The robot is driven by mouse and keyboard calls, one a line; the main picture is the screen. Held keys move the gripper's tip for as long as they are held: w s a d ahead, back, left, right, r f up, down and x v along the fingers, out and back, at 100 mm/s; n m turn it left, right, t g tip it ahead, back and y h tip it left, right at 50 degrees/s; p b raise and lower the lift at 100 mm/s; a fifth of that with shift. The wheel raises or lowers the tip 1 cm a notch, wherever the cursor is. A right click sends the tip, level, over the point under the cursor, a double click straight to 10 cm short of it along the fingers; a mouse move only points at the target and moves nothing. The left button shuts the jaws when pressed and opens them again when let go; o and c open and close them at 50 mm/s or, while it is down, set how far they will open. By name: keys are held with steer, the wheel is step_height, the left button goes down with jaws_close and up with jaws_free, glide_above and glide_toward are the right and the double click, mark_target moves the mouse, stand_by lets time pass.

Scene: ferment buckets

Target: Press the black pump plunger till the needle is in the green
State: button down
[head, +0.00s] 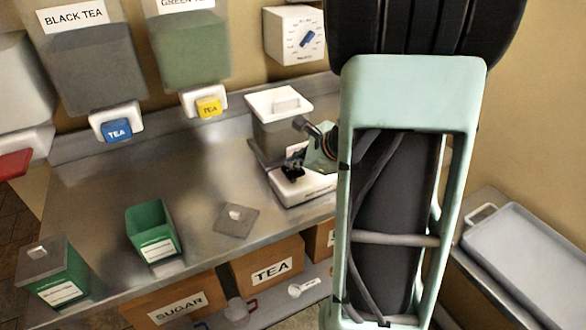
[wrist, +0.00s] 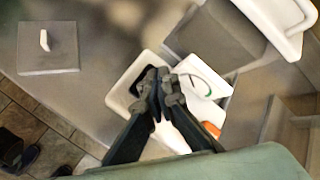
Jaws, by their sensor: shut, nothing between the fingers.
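An open green tin (head: 152,228), a lidded green tin (head: 54,275) and a loose grey lid (head: 236,220) stand on the counter. Tea dispensers with blue (head: 117,129) and yellow (head: 208,107) taps hang behind. A white dial box (head: 294,35) is on the wall.

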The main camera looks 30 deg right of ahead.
mark_target(293, 170)
steer(key=shift+f+b, duration=1.35)
steer(key=shift+b, duration=0.05)
stand_by(1.0)
steer(key=shift+r, duration=0.1)
steer(key=shift+r+p, duration=1.55)
steer(key=shift+r, duration=0.35)
step_height(293, 170, up, 5)
steer(key=p, duration=0.4)
steer(key=shift+r, duration=0.15)
steer(key=shift+w+a, duration=0.1)
stand_by(1.4)
